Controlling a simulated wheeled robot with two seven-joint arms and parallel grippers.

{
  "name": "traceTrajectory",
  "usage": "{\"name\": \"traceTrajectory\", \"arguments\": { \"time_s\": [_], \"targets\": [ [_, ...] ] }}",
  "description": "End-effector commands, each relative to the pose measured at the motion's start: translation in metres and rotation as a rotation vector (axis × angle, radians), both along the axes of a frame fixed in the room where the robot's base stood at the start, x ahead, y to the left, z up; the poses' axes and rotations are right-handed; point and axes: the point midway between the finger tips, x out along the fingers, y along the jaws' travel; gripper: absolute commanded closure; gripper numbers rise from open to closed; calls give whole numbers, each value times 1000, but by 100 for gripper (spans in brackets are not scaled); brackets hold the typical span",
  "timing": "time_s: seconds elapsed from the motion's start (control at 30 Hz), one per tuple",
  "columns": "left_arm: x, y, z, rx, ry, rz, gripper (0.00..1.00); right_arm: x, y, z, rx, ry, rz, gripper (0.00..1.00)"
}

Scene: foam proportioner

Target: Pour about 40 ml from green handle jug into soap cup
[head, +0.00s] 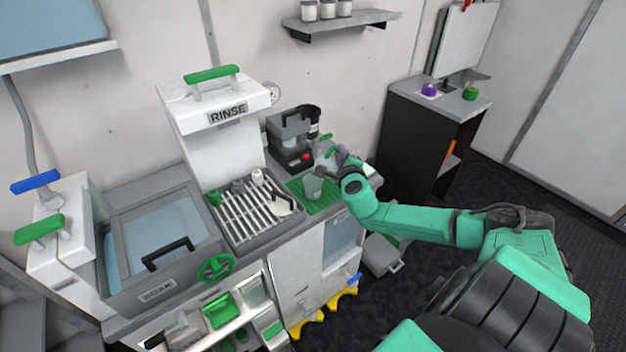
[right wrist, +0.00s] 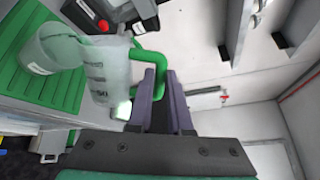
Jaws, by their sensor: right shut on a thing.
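The green handle jug (right wrist: 105,75) is a translucent measuring jug with printed marks in the right wrist view. My right gripper (right wrist: 165,90) has its purple fingers shut on the jug's green handle (right wrist: 150,58). A translucent cup (right wrist: 58,45), likely the soap cup, is close beside the jug on the green mat (right wrist: 65,92). It also shows in the head view (head: 313,188). In the head view my right gripper (head: 345,160) is just above and right of the cup, and the jug is hard to make out. I cannot tell the liquid levels. My left gripper is not in view.
A black and grey machine (head: 290,140) with a red button stands behind the mat. A slatted drain rack (head: 250,215) with small items lies left of it, beside the RINSE unit (head: 215,105). A dark cabinet (head: 430,135) stands at the right.

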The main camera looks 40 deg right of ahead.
Motion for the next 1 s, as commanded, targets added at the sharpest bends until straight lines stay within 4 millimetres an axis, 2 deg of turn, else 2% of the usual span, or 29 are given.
{"name": "traceTrajectory", "arguments": {
  "time_s": [1.0],
  "targets": [
    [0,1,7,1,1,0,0,-6,-6,6,-58,41,-2,100]
  ]
}}
